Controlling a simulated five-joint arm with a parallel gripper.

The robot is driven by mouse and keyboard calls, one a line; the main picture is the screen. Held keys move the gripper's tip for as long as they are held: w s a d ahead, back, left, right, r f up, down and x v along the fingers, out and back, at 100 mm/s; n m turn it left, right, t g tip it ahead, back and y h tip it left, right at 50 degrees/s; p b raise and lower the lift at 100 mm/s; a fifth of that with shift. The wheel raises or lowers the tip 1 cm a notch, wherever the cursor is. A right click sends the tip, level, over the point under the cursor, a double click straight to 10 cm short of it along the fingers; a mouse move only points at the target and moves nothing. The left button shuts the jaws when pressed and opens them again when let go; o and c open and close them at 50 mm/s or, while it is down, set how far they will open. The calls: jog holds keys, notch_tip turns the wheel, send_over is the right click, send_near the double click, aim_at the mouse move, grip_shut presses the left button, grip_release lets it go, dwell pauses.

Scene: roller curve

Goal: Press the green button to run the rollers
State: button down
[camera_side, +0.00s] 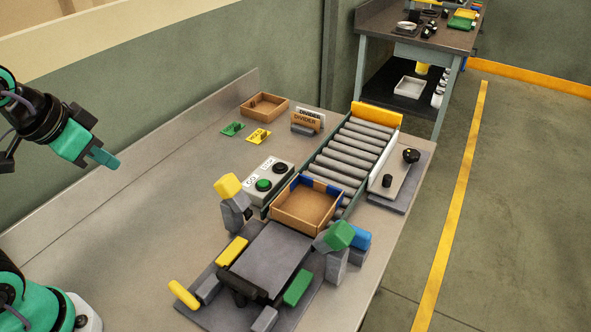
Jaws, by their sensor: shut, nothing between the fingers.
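The green button (263,184) sits on a light control box (268,192) near the middle of the bench, with a black button (280,168) farther back on the same box. The roller conveyor (345,160) runs just right of the box. An open cardboard box (306,204) rests at the near end of the rollers. My gripper (110,161) is shut and empty, in the air at the left, well apart from the control box.
A grey fixture (270,257) with yellow and green blocks stands in front of the conveyor. A yellow-topped post (228,187) stands just left of the control box. A small tray (264,106) and divider cards (306,121) lie behind. The left bench surface is clear.

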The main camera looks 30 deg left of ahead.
jog(key=w+d+m, duration=0.2)
jog(key=w+m, duration=0.5)
jog(key=m+t+h, duration=0.1)
jog(key=m, duration=2.1)
send_over(262, 184)
notch_tip(262, 184, down, 10)
jog(key=shift+r, duration=0.2)
jog(key=shift+a+f, duration=0.1)
jog(key=shift+f, duration=4.3)
jog(key=shift+f, duration=0.15)
jog(key=shift+f, duration=0.25)
